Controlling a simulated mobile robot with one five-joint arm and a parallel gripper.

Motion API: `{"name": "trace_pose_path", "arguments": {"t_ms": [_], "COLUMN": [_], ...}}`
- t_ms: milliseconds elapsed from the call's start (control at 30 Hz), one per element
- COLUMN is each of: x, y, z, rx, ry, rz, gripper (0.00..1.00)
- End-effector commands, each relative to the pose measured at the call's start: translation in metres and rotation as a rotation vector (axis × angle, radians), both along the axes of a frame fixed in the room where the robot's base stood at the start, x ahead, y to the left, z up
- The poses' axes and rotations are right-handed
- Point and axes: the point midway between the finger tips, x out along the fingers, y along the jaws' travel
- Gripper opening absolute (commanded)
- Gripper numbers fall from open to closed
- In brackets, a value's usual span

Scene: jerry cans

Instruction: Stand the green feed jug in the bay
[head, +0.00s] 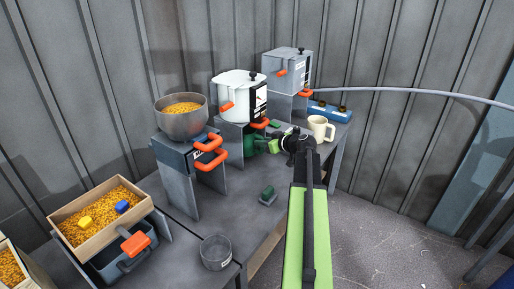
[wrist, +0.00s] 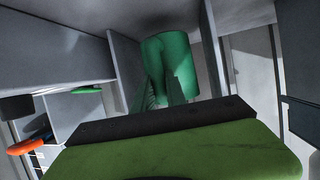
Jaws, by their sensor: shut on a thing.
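The green feed jug (wrist: 172,52) is large in the wrist view, with grey panels on both sides of it. My gripper (head: 274,146) is shut on the jug; its grip is partly hidden in both views. In the head view only a dark green part of the jug (head: 249,143) shows, at the opening below the grey stand (head: 228,130) that bears the white pot. The jug's base is hidden, so I cannot tell whether it rests on the bench or stands fully upright.
The white pot (head: 238,93) stands above the jug. A cream mug (head: 320,128) is close right of my gripper. A steel bowl of grain (head: 181,115) stands left.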

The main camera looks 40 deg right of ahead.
Motion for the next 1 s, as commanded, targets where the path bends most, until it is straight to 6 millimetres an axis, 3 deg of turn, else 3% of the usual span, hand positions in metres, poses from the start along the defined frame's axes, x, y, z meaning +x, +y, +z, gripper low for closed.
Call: {"name": "trace_pose_path", "arguments": {"t_ms": [67, 200, 367, 600, 967, 1000], "x": [0.017, 0.026, 0.027, 0.026, 0.026, 0.026], "y": [0.0, 0.002, 0.002, 0.002, 0.002, 0.002], "z": [0.0, 0.0, -0.003, -0.039, -0.04, -0.038], "rx": [0.002, 0.001, 0.001, 0.001, 0.001, 0.001], "ry": [0.0, -0.001, -0.001, -0.001, -0.001, 0.0], "rz": [0.001, 0.0, 0.0, 0.0, 0.0, 0.0], "gripper": [0.0, 0.0, 0.0, 0.0, 0.0, 0.21]}}
